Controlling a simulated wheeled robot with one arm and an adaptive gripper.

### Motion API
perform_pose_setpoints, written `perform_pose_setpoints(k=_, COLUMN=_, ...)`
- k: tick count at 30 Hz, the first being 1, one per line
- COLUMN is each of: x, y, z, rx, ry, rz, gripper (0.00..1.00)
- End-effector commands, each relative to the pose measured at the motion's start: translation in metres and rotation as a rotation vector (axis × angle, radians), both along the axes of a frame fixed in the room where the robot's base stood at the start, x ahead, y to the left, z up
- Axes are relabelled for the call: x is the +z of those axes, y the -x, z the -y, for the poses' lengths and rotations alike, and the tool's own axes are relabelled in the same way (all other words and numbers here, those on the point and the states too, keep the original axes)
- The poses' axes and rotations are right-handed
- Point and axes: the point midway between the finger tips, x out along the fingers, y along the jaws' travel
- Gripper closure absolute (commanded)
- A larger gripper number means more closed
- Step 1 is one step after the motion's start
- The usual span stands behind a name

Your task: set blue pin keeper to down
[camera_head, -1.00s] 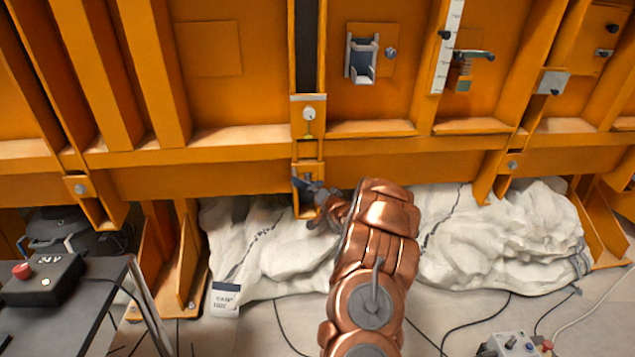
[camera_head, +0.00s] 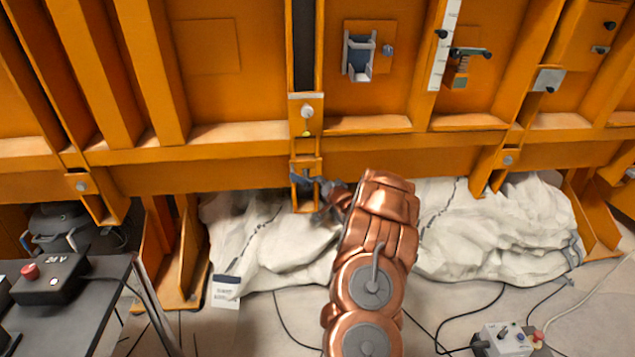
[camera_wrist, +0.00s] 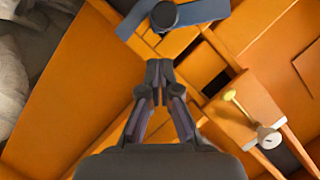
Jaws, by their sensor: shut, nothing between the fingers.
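The blue pin keeper (camera_wrist: 205,12) is a flat blue bar with a dark round knob on it, at the top of the wrist view. It lies across an orange bracket, and its upper part is cut off by the frame edge. In the head view it is a small blue-grey piece (camera_head: 299,181) on the bracket below the dark slot, partly hidden by my gripper (camera_head: 324,187). In the wrist view my gripper (camera_wrist: 160,68) is shut and empty. Its fingertips point at the bracket, just below the knob in the picture. I cannot tell whether they touch the keeper.
A pin with a pale round head (camera_wrist: 268,138) and yellow shaft sits beside the keeper; its head also shows above it in the head view (camera_head: 307,111). Orange beams surround the bracket. A 24 V box (camera_head: 52,280) stands on a table at left.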

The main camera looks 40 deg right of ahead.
Motion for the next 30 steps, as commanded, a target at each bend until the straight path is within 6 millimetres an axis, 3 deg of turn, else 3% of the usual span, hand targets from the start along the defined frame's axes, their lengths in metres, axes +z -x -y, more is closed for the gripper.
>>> perform_pose_setpoints(k=2, x=0.010, y=0.001, z=0.004, rx=-0.001, ry=0.001, rz=0.002, gripper=1.00)
perform_pose_setpoints(k=11, x=0.009, y=0.026, z=-0.008, rx=0.003, ry=-0.001, rz=0.005, gripper=1.00)
perform_pose_setpoints(k=24, x=0.014, y=0.079, z=-0.025, rx=0.001, ry=0.000, rz=0.005, gripper=1.00)
perform_pose_setpoints(k=30, x=0.016, y=0.092, z=-0.030, rx=0.001, ry=0.001, rz=0.007, gripper=1.00)
